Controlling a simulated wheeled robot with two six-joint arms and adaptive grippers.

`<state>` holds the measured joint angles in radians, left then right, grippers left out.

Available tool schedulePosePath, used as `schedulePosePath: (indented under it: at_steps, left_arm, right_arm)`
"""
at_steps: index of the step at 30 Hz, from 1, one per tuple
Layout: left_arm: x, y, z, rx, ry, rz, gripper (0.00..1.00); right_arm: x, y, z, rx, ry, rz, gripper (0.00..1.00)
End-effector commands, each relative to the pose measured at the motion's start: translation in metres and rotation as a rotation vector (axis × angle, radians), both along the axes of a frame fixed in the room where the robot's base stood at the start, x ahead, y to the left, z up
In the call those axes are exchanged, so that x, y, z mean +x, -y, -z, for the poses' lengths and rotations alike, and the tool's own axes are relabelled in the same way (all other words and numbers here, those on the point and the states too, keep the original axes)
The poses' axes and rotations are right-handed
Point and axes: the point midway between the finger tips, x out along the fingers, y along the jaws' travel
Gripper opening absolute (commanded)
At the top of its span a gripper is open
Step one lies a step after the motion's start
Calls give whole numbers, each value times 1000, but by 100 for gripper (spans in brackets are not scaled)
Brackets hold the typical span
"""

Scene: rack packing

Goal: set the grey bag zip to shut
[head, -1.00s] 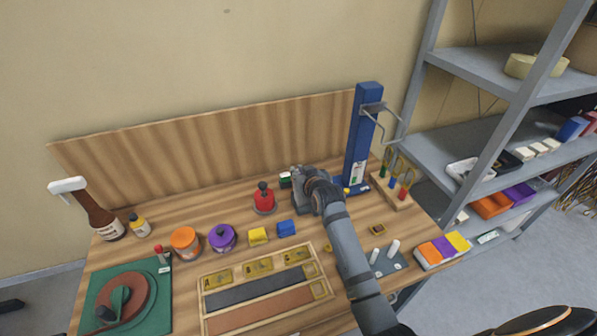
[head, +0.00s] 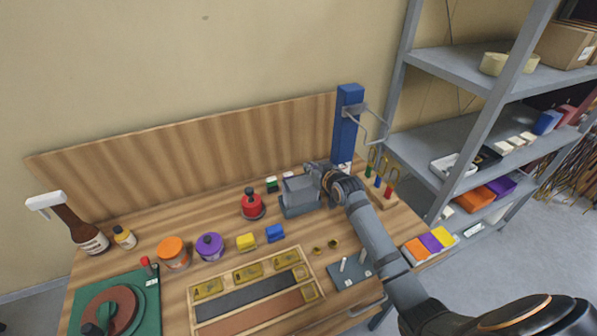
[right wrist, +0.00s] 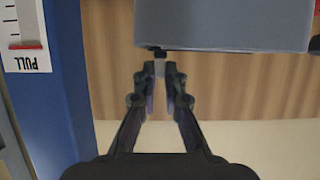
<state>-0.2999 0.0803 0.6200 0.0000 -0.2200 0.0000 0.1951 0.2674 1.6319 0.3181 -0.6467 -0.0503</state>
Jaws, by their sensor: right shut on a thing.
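The grey bag (head: 301,194) stands on the wooden table near the back panel, left of the blue post. It also shows in the right wrist view (right wrist: 225,25) as a grey block across the top. My right gripper (head: 322,176) is at the bag's right upper end. The zip line itself is too small to make out. My left gripper is not in view.
The blue post (head: 347,125) with a metal bracket stands close behind and right of my gripper. A red container (head: 253,206) is left of the bag, and a blue block (head: 274,233) is in front. A peg rack (head: 380,188) is to the right.

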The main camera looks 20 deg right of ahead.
Motion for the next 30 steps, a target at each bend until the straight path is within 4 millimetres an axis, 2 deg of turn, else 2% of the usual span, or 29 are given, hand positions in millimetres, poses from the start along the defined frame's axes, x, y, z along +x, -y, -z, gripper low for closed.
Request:
schedulePosePath:
  at_steps: [8,9,14,15,24,26,30]
  left_arm:
    - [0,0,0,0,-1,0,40]
    - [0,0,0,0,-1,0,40]
    - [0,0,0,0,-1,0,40]
    - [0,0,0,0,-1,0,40]
    - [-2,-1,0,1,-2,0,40]
    - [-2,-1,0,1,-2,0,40]
    - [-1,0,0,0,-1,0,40]
  right_arm:
    - [0,1,-1,1,1,-1,0]
    - [0,1,-1,1,1,-1,11]
    - [0,1,0,1,1,-1,32]
    - [0,1,0,1,1,-1,34]
    - [-3,2,-1,0,-1,0,34]
    - [-8,3,-3,-2,-1,0,34]
    - [-35,3,-13,-6,-1,-2,34]
